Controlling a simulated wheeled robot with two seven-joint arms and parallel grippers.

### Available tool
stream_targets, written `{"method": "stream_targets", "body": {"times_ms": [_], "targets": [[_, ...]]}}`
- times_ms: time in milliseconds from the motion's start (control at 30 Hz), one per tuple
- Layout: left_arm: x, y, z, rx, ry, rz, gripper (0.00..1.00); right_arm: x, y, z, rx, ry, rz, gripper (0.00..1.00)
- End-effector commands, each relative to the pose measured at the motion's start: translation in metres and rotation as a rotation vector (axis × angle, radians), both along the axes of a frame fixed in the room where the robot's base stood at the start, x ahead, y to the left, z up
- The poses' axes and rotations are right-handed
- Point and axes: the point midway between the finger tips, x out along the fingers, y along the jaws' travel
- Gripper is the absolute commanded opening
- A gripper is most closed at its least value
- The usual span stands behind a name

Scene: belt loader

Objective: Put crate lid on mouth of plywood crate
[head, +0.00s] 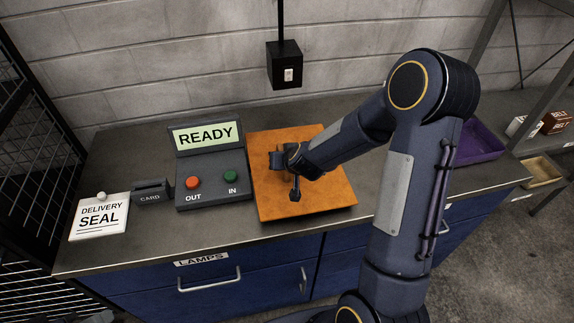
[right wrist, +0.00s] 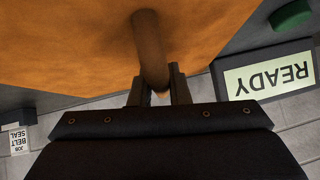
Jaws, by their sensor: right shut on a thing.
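The crate lid (head: 320,193) appears as a flat orange-brown square panel over the middle of the counter. In the right wrist view its face (right wrist: 70,45) fills the top, with a brown rod-like handle (right wrist: 149,50) standing out from it. My right gripper (head: 286,175) is over the lid, left of its middle. In the right wrist view the right gripper (right wrist: 157,84) is shut on the handle. I cannot tell whether the lid rests on something or hangs just above it. No plywood crate can be made out. My left gripper is not in view.
A console (head: 211,166) with a READY screen and two buttons stands close left of the lid. A card holder (head: 150,192) and a delivery seal pad (head: 100,220) lie farther left. A purple tray (head: 482,143) is at the right, partly behind my arm. A black box (head: 284,66) hangs behind.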

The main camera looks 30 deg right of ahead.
Motion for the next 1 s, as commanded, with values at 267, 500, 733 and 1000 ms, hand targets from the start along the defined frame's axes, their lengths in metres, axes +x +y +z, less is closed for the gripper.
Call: {"method": "stream_targets", "body": {"times_ms": [267,500,733,1000], "targets": [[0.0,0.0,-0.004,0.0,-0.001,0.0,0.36,0.0,0.002,-0.004,-0.002,-0.004,0.0,0.0],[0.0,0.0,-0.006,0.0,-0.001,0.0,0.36,0.0,0.001,-0.007,0.0,-0.002,0.0,0.32],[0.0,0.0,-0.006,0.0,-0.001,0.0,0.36,0.0,0.001,-0.006,0.0,-0.002,0.0,0.38],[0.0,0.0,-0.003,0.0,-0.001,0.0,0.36,-0.009,0.002,0.007,-0.002,-0.005,0.001,0.38]]}}
